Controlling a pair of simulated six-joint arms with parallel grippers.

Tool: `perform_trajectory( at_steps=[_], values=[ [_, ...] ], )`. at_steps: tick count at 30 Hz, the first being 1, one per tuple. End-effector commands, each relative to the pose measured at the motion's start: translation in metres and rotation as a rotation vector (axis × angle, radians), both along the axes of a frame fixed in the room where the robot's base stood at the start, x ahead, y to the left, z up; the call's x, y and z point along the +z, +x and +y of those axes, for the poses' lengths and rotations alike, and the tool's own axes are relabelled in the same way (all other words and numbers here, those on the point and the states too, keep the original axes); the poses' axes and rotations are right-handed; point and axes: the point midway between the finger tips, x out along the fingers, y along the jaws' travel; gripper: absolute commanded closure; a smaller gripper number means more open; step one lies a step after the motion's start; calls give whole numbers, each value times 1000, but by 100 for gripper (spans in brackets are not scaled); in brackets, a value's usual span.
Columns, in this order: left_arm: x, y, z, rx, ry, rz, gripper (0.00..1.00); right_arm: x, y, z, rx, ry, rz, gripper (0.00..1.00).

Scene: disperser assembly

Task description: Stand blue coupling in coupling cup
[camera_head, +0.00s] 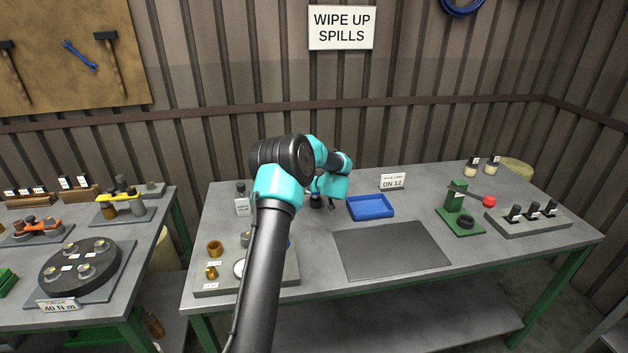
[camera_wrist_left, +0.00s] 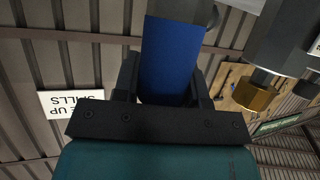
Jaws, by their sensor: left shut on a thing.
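The blue coupling (camera_wrist_left: 168,62) fills the middle of the left wrist view, between the dark fingers of my left gripper (camera_wrist_left: 166,88), which is shut on it. In the head view my left arm reaches over the table, with its gripper (camera_head: 325,202) low behind the left parts board. The coupling is too small and covered there to make out its tilt. I cannot tell for sure which part is the coupling cup. A brass ring-shaped part (camera_head: 214,247) and a smaller brass fitting (camera_head: 211,272) stand on the board's left side. My right gripper is not in view.
The parts board (camera_head: 208,290) is partly hidden by my arm. A blue tray (camera_head: 370,207), dark mat (camera_head: 391,250), green stand (camera_head: 459,218) and rack of bottles (camera_head: 535,222) lie to the right. A white-labelled bottle (camera_head: 242,204) stands at left. A brass hex part (camera_wrist_left: 254,93) shows in the wrist view.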

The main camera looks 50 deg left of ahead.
Motion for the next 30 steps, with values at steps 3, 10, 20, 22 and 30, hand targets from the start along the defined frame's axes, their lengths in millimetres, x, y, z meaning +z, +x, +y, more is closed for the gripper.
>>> perform_trajectory(
  at_steps=[3,10,20,22,30],
  values=[
    [-2,0,0,0,1,0,98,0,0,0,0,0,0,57],
    [-6,0,0,0,0,0,98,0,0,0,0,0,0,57],
    [-10,0,0,0,0,0,49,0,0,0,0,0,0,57],
    [-10,0,0,0,0,0,42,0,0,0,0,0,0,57],
    [-10,0,0,0,0,0,31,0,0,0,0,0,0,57]
  ],
)
